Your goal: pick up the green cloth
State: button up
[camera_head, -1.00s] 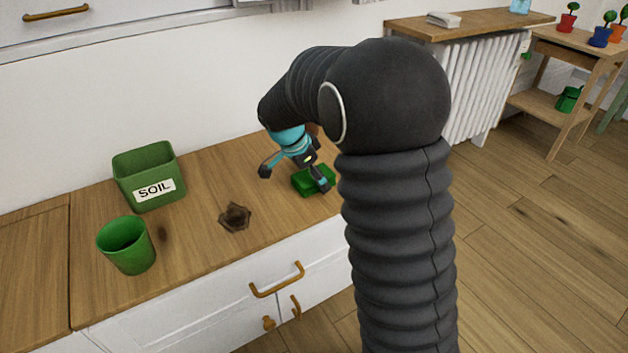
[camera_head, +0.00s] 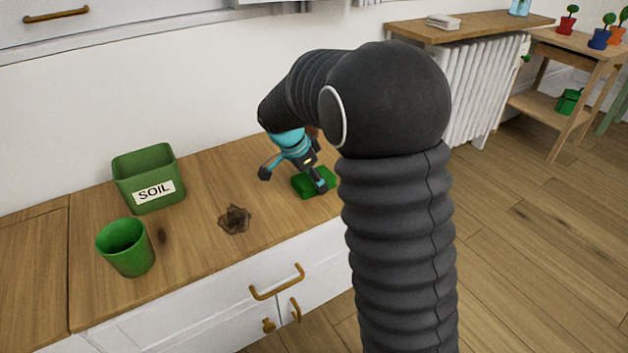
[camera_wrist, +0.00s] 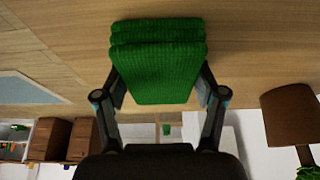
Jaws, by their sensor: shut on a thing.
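The green cloth (camera_head: 303,184) is a small folded, ribbed pad at the right end of the wooden counter, partly hidden by my arm and a finger. In the wrist view the cloth (camera_wrist: 157,75) fills the space between the fingers, with its folded layers at the top of the picture. My gripper (camera_head: 294,178), black with teal parts, is down at the cloth. Its two fingers press on opposite sides of the cloth in the wrist view, so it is shut on it. In the head view the cloth appears at counter level; I cannot tell whether it is clear of the wood.
On the wooden counter (camera_head: 190,235) stand a green box labelled SOIL (camera_head: 148,165), a green cup (camera_head: 126,248) and a small brown crumpled thing (camera_head: 234,220). The white wall is close behind. A wooden plant stand (camera_head: 560,120) is far right, beyond open floor.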

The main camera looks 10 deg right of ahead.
jog(key=shift+r, duration=0.1)
jog(key=shift+r+p, duration=0.5)
jog(key=shift+p, duration=0.05)
notch_tip(320, 180, up, 3)
jog(key=shift+r, duration=0.1)
jog(key=s+d+r+p, duration=0.1)
jog(key=s+d+r, duration=0.6)
jog(key=s+d, duration=0.1)
jog(key=shift+d, duration=0.25)
